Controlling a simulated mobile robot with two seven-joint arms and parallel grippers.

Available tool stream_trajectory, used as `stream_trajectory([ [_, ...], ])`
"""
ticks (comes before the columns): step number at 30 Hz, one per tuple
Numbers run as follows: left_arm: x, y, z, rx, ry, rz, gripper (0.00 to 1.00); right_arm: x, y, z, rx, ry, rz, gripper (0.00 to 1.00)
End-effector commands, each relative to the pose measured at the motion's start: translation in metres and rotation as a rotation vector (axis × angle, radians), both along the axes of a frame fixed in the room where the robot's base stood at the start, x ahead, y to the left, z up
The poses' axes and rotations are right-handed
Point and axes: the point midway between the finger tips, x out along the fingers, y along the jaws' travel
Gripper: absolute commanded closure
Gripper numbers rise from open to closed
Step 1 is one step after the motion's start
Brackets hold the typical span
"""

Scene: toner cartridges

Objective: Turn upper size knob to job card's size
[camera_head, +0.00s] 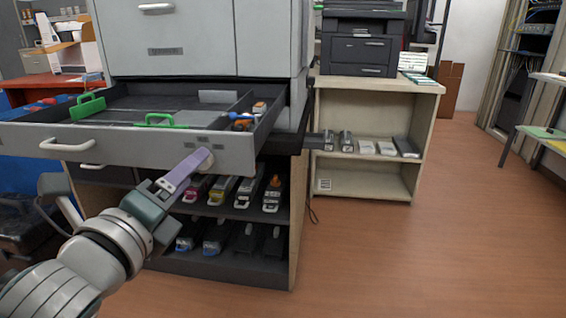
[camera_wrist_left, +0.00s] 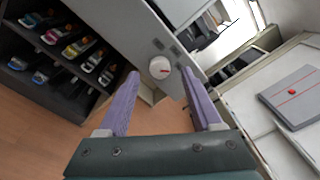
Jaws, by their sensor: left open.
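A round white knob (camera_head: 207,160) sits on the front of the pulled-out grey drawer (camera_head: 110,145). It also shows in the left wrist view (camera_wrist_left: 160,68), facing my left gripper. My left gripper (camera_head: 200,158) is open, with its purple fingers pointing at the knob. In the left wrist view the fingertips (camera_wrist_left: 160,74) lie on either side of the knob. I cannot tell whether either finger touches it. The knob's setting is too small to read. I cannot make out a job card for certain. My right gripper is not in view.
Green guides (camera_head: 87,107) stand inside the drawer. Toner cartridges (camera_head: 220,190) fill the shelves below it. A beige cabinet (camera_head: 430,100) with a dark printer (camera_head: 360,45) stands to the right. The floor (camera_head: 440,240) at right is clear.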

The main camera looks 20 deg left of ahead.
Motion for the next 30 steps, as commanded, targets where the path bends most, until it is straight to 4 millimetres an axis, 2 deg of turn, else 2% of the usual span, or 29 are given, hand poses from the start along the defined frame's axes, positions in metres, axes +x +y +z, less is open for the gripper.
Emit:
stream_trajectory([
  [3,0.015,0.002,-0.001,0.000,-0.002,-0.002,0.34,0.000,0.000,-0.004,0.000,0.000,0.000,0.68],
  [6,0.021,0.004,-0.001,-0.001,-0.001,-0.001,0.34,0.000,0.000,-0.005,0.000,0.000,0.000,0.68],
  [15,0.024,0.004,0.000,-0.001,0.000,0.000,0.34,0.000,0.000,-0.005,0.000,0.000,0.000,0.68],
  [30,0.023,0.004,0.000,-0.001,0.000,0.000,0.90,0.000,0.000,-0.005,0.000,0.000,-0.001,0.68],
])
